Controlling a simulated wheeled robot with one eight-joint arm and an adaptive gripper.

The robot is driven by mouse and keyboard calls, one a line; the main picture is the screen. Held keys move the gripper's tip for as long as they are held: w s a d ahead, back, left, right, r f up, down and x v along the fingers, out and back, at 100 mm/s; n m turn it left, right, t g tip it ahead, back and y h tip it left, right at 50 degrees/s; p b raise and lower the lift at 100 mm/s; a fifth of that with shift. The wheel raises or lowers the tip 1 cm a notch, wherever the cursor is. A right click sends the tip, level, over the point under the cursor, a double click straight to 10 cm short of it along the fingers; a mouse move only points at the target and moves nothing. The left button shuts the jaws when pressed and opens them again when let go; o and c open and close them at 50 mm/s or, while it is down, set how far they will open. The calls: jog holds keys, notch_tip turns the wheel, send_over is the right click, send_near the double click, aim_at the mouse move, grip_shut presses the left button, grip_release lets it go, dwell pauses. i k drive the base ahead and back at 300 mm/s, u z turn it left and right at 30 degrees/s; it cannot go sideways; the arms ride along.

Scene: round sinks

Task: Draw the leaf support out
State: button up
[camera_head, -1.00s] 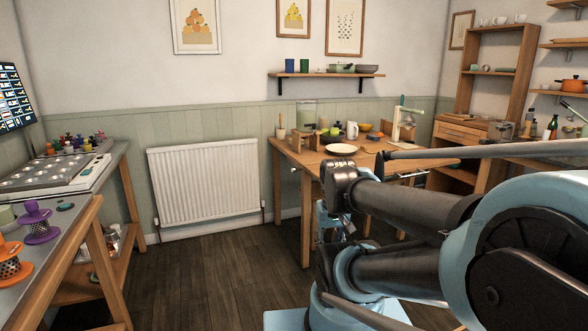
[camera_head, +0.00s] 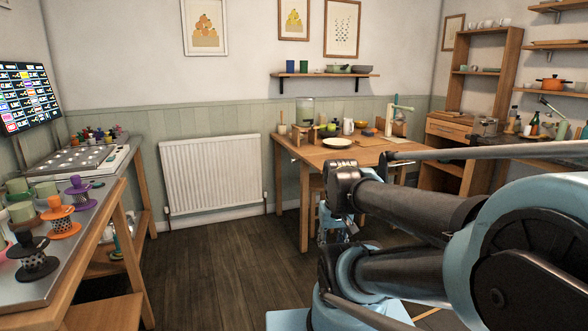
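A wooden table (camera_head: 314,157) stands against the far wall, right of the radiator. A small pale knob-like detail (camera_head: 293,160) shows at its left edge below the top; I cannot tell whether it belongs to the leaf support. No leaf support can be made out clearly, and my arm hides much of the table's front and right side. What seems to be my gripper (camera_head: 338,225) hangs among the folded blue and black arm links, in front of the table and apart from it. Its fingers are too small and hidden to read.
A plate (camera_head: 338,142), a green jar and other kitchenware stand on the table. A white radiator (camera_head: 212,175) is on the wall. A left workbench (camera_head: 75,239) holds coloured spools. The dark floor (camera_head: 220,260) between bench and table is clear. A wooden shelf unit (camera_head: 485,95) stands right.

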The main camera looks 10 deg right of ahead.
aim_at(293, 160)
jog(key=u, duration=0.35)
jog(key=i, duration=1.25)
jog(key=u, duration=0.1)
